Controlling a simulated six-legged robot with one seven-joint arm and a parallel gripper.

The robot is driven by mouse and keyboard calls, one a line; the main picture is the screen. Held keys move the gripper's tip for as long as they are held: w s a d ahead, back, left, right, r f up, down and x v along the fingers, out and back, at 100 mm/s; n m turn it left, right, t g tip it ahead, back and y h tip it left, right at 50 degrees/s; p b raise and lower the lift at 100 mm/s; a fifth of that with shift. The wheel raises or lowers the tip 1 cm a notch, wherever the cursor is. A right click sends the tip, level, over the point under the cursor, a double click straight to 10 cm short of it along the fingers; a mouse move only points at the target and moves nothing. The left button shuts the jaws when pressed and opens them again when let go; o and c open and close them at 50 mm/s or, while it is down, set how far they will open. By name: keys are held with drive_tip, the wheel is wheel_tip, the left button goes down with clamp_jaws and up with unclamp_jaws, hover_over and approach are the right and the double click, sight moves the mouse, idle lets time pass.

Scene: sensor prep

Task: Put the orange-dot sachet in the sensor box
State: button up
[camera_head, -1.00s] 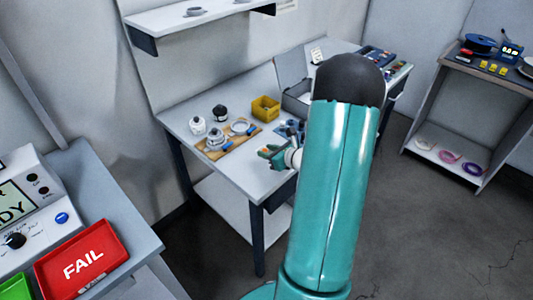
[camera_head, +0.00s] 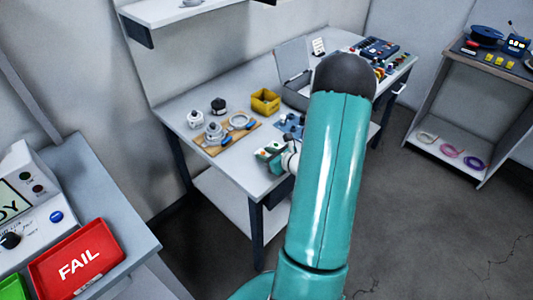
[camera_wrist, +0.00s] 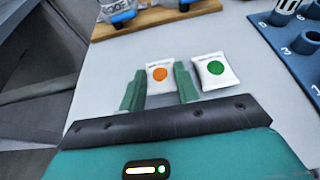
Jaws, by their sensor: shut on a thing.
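The orange-dot sachet (camera_wrist: 160,77), white with an orange spot, lies on the light tabletop in the wrist view. My gripper (camera_wrist: 159,73) has its green fingers on either side of it and is shut on it. The green-dot sachet (camera_wrist: 214,70) lies just right of the right finger. In the head view my gripper (camera_head: 271,150) is low at the table's front edge, partly hidden by my arm. A grey case with a raised lid (camera_head: 291,63), apparently the sensor box, stands farther back; my arm hides part of it.
A wooden board (camera_head: 213,148) with metal parts lies left of my gripper. A blue holder (camera_wrist: 290,45) with numbered holes is at right in the wrist view. A yellow bin (camera_head: 265,101) stands behind. A red FAIL tray (camera_head: 78,262) is on the left bench.

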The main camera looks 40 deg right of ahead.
drive_tip(key=o, duration=0.7)
drive_tip(key=shift+c, duration=0.2)
